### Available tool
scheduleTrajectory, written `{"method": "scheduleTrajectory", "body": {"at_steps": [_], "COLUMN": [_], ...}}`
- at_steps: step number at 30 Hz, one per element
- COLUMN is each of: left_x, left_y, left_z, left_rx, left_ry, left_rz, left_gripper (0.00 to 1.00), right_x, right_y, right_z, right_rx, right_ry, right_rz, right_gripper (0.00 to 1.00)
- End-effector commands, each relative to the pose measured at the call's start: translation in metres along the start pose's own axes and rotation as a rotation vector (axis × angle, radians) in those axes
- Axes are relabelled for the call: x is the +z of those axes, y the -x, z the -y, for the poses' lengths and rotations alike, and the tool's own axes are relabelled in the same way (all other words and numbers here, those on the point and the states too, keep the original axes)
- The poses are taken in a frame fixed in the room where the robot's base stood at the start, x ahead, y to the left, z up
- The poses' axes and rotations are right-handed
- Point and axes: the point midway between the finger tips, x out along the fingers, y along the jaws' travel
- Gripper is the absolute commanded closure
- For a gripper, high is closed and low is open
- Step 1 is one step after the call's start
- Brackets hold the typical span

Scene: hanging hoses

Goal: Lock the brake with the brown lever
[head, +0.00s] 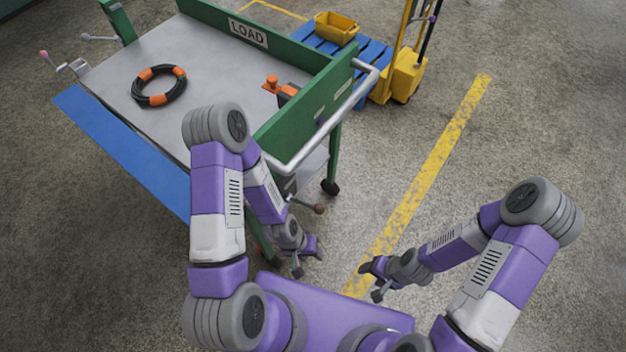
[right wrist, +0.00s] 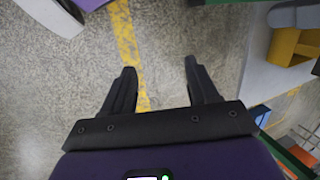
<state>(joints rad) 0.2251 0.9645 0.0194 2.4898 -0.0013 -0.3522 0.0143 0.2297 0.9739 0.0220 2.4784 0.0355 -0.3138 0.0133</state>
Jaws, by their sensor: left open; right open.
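The brown lever (head: 318,208) sticks out low from the near end of the green cart (head: 290,125), below its grey push handle, and ends in a round brown knob. My left gripper (head: 308,260) is open and empty, below the knob in the head view and apart from it. My right gripper (head: 371,281) is open and empty over the floor, right of the lever; its two spread black fingers also show in the right wrist view (right wrist: 162,78).
Other levers, one with a pink knob (head: 43,54) and one with a grey knob (head: 85,37), are at the cart's far left. A coiled black hose (head: 159,85) lies on the cart top. A yellow pallet truck (head: 400,78) stands behind. The floor at right is clear.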

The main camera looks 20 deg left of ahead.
Motion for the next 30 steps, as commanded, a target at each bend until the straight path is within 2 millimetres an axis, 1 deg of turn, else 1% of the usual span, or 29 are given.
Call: {"method": "scheduleTrajectory", "body": {"at_steps": [4, 6, 8, 9, 11, 12, 14, 15, 17, 18, 21, 24, 27, 30], "left_x": [0.001, 0.002, 0.002, 0.002, 0.002, 0.002, 0.002, 0.002, 0.002, 0.002, 0.002, 0.003, 0.003, 0.002], "left_y": [0.009, 0.015, 0.020, 0.024, 0.028, 0.031, 0.036, 0.038, 0.042, 0.043, 0.047, 0.048, 0.048, 0.047], "left_z": [-0.003, -0.006, -0.008, -0.009, -0.011, -0.012, -0.013, -0.015, -0.016, -0.016, -0.018, -0.018, -0.018, -0.018], "left_rx": [0.000, 0.000, 0.000, 0.000, 0.000, 0.000, 0.000, 0.000, 0.000, 0.000, 0.000, 0.000, 0.000, 0.000], "left_ry": [0.000, 0.000, 0.000, 0.000, -0.001, -0.001, -0.001, -0.001, -0.001, -0.001, -0.001, -0.001, -0.001, -0.001], "left_rz": [0.002, 0.002, 0.002, 0.002, 0.002, 0.002, 0.001, 0.001, 0.001, 0.001, 0.001, 0.001, 0.001, 0.001], "left_gripper": [0.57, 0.57, 0.57, 0.57, 0.57, 0.57, 0.57, 0.57, 0.57, 0.57, 0.57, 0.57, 0.57, 0.57], "right_x": [0.022, 0.039, 0.051, 0.057, 0.060, 0.058, 0.048, 0.038, 0.021, 0.008, -0.021, -0.040, -0.048, -0.048], "right_y": [-0.003, -0.004, -0.001, 0.001, 0.008, 0.013, 0.021, 0.028, 0.037, 0.044, 0.057, 0.065, 0.067, 0.063], "right_z": [-0.004, 0.003, 0.018, 0.032, 0.057, 0.074, 0.101, 0.117, 0.137, 0.148, 0.165, 0.172, 0.179, 0.190], "right_rx": [0.026, 0.021, -0.008, -0.041, -0.110, -0.168, -0.268, -0.342, -0.452, -0.524, -0.678, -0.778, -0.824, -0.831], "right_ry": [-0.190, -0.339, -0.485, -0.586, -0.733, -0.829, -0.961, -1.041, -1.143, -1.200, -1.304, -1.361, -1.383, -1.385], "right_rz": [0.160, 0.287, 0.411, 0.494, 0.614, 0.688, 0.786, 0.844, 0.914, 0.951, 1.015, 1.046, 1.059, 1.063], "right_gripper": [0.41, 0.41, 0.41, 0.41, 0.41, 0.41, 0.41, 0.41, 0.41, 0.41, 0.41, 0.41, 0.41, 0.41]}}
